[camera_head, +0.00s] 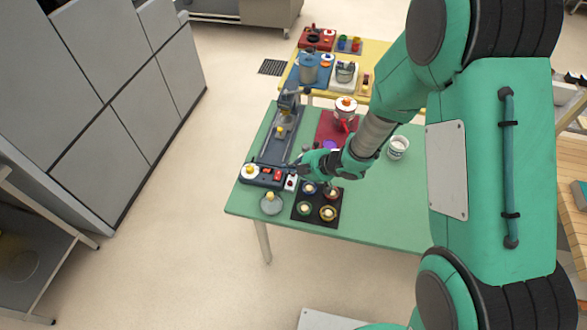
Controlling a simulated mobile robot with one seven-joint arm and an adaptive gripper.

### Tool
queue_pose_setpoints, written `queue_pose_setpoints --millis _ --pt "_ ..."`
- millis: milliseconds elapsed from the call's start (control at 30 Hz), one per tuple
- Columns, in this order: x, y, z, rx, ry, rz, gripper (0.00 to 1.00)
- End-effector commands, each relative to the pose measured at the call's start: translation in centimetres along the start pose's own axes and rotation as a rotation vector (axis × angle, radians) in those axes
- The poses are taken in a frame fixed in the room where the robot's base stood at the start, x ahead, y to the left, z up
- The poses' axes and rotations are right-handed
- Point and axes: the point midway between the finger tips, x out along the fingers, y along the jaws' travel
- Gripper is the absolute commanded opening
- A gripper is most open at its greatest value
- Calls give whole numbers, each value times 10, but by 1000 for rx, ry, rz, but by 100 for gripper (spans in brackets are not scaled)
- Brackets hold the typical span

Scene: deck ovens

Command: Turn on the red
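A dark control panel (248,182) lies at the left front of the green table (375,222). Small red switches (277,175) sit on it, beside a white round base with a yellow knob (249,171). Whether a switch is on or off is too small to tell. My gripper (293,168) is over the panel's right part, close to the red switches. Its dark fingers are small and blend with the panel, so touch and opening are unclear. A small white box (290,184) with a dark and red top stands just right of the panel.
A black board (318,207) with several coloured round knobs lies at the front. A grey round piece with a yellow knob (271,203) is left of it. A red mat (328,122), a white cup (397,147) and a long grey device (283,135) lie farther back. Grey cabinets stand left.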

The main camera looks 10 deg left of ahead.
Motion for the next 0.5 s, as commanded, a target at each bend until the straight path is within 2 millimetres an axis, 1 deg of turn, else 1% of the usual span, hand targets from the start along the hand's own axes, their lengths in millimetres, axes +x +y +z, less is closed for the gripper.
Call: queue_pose_setpoints --millis 33,367,500 --pt "10 -2 1 -1 0 -4 0" --pt "58 -1 0 -1 0 -2 0" --pt "68 -1 13 1 -1 -1 0"
